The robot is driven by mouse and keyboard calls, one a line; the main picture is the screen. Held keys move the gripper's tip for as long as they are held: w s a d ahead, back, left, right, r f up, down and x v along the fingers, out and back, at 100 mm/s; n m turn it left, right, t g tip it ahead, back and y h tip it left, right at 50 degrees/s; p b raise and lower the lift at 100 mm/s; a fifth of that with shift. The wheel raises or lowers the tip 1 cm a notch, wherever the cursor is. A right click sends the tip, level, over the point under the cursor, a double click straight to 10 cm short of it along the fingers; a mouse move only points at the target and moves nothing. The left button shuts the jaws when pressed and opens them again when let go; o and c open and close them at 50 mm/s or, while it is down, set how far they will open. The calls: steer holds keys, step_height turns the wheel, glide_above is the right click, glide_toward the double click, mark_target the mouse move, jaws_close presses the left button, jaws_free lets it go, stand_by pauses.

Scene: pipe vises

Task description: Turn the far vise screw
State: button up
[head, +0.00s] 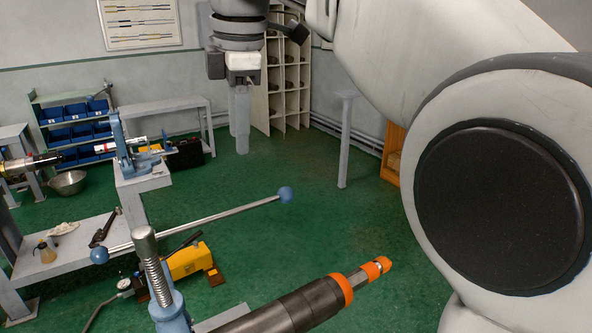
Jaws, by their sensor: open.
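The far vise (122,150) is a small blue frame on the corner of a grey bench at the left. A pale pipe with a red band lies through it. Its screw and handle are too small to make out clearly. The near vise (170,312) is blue, at the bottom, with an upright threaded screw (152,265) and a long steel bar (195,227) with blue ball ends. My gripper (240,150) points down in mid-air at the upper middle, right of the far vise in the picture. Its fingers overlap in this view; nothing shows between them.
A dark pipe with orange bands (300,306) sticks out at the bottom. A yellow pump (190,261) and a metal bowl (67,183) stand low at the left. A grey post (345,140) stands at the right. Green floor (310,235) is open in the middle.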

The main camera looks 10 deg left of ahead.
steer(key=a+r+n, duration=0.1)
steer(key=a+n, duration=0.1)
steer(key=a, duration=0.1)
steer(key=b, duration=0.2)
glide_toward(222, 213)
steer(key=x, duration=0.8)
jaws_close()
stand_by(1.1)
